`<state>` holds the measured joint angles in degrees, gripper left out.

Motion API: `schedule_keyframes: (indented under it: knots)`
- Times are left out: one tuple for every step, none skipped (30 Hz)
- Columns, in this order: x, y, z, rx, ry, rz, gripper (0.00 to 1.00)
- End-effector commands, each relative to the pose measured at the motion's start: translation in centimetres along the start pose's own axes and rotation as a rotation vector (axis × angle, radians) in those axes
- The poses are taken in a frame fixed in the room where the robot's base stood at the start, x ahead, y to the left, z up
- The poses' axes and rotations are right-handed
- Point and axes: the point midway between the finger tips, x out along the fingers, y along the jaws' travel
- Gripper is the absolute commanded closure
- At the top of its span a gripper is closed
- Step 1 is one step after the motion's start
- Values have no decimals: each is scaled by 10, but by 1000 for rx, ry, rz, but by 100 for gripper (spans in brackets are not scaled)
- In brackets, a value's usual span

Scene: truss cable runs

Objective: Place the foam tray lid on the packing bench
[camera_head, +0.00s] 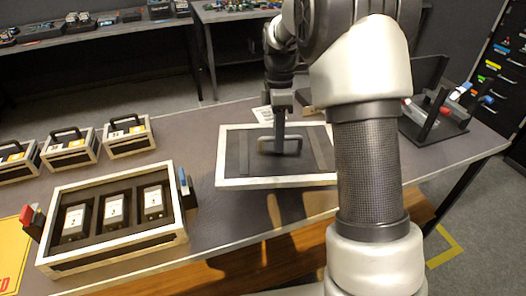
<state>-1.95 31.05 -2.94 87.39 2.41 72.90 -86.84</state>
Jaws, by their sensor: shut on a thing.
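The foam tray lid (237,155) is a flat dark panel with a pale rim and a raised handle (291,146) in its middle. It is over the packing bench (205,213), near the bench's middle. My gripper (280,146) is shut on the lid's handle from above. My arm hides the lid's right side. A shadow falls on the bench front below the lid, and I cannot tell whether the lid touches the bench top.
An open foam-lined tray (113,258) with white numbered blocks stands at the bench's front left. Several small handled cases (68,149) line the left back. A dark rack (437,117) stands on the right. Other benches with tools (60,45) are behind.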

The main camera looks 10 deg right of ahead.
Motion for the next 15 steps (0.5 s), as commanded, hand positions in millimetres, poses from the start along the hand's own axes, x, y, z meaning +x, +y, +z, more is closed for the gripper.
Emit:
schedule_keyframes:
  knots:
    - [4,5,0,-74,-15,3,100]
    - [4,6,0,-115,-23,4,100]
    - [5,8,0,-162,-32,3,100]
    - [6,9,0,-191,-39,3,100]
    - [6,10,0,-216,-43,3,100]
    - [6,11,0,-241,-48,3,100]
    - [8,12,0,-254,-51,3,100]
    - [9,12,0,-265,-53,2,100]
    - [13,13,0,-275,-55,2,100]
    - [16,14,0,-278,-55,1,100]
    - [20,14,0,-279,-56,0,100]
    - [26,15,0,-280,-55,0,100]
    - [31,16,0,-279,-55,1,100]
    - [36,17,0,-279,-55,0,100]
    - [43,19,0,-278,-55,0,100]
